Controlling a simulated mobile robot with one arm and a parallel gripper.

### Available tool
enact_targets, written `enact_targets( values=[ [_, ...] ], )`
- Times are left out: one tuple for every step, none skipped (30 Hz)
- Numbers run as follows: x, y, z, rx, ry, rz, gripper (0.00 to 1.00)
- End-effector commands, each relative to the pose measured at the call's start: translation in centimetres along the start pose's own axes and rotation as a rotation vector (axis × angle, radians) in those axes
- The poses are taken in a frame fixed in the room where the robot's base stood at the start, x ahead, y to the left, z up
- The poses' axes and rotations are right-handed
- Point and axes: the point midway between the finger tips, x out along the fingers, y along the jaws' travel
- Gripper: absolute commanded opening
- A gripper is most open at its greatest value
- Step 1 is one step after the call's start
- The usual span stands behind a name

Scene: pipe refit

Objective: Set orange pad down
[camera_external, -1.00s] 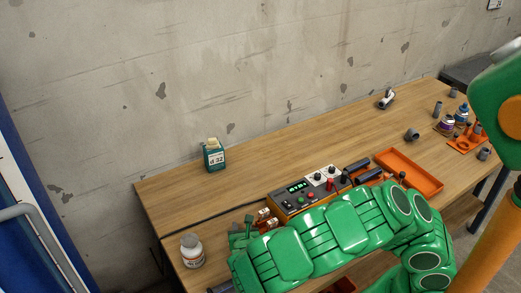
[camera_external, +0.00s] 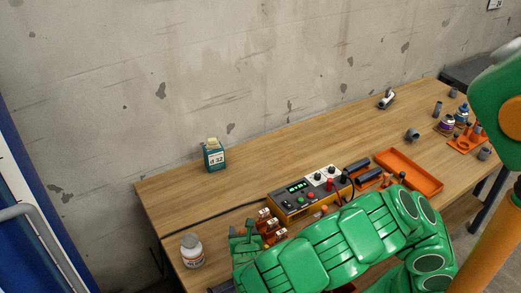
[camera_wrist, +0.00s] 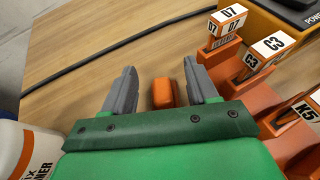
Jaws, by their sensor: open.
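The orange pad (camera_wrist: 162,93) is a small block on the wooden table in the wrist view. My gripper (camera_wrist: 161,88) is open, with one grey finger on each side of the pad. A gap shows between the pad and each finger. The pad's near end is close to the green gripper body, which may hide part of it. In the external view my green gripper (camera_external: 245,240) is low over the near left part of the table, and I cannot make out the pad there.
An orange rack with tagged blocks (camera_wrist: 245,70) stands close on the right. A white bottle (camera_wrist: 28,150) is close on the left. A black cable (camera_wrist: 110,48) crosses the table behind.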

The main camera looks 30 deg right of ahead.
Motion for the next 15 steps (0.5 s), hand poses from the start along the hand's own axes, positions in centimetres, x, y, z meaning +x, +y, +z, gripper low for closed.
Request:
enact_targets(
  values=[
    [-0.1,0.0,0.7,0.003,-0.002,-0.001,0.58],
    [-0.2,-0.1,1.0,0.002,-0.002,-0.001,0.58],
    [-0.4,-0.1,1.4,0.003,-0.003,-0.001,0.58],
    [-0.5,-0.1,1.7,0.004,-0.003,-0.001,0.58],
    [-0.7,-0.1,2.0,0.005,-0.003,-0.001,0.58],
    [-0.8,-0.1,2.4,0.005,-0.003,-0.001,0.58],
    [-0.9,-0.1,2.7,0.005,-0.003,-0.001,0.58],
    [-1.1,-0.1,3.0,0.006,-0.003,-0.001,0.58],
    [-1.2,-0.1,3.3,0.004,-0.003,-0.001,0.58],
    [-1.3,-0.1,3.6,0.003,-0.003,-0.001,0.58],
    [-1.4,-0.1,3.8,0.003,-0.002,-0.001,0.58],
    [-1.6,-0.1,4.2,0.003,-0.002,-0.001,0.58],
    [-1.7,-0.1,4.4,0.003,-0.002,-0.001,0.58],
    [-1.8,-0.1,4.7,0.003,-0.002,-0.001,0.58],
    [-1.9,-0.1,5.0,0.004,-0.002,-0.001,0.58]
  ],
)
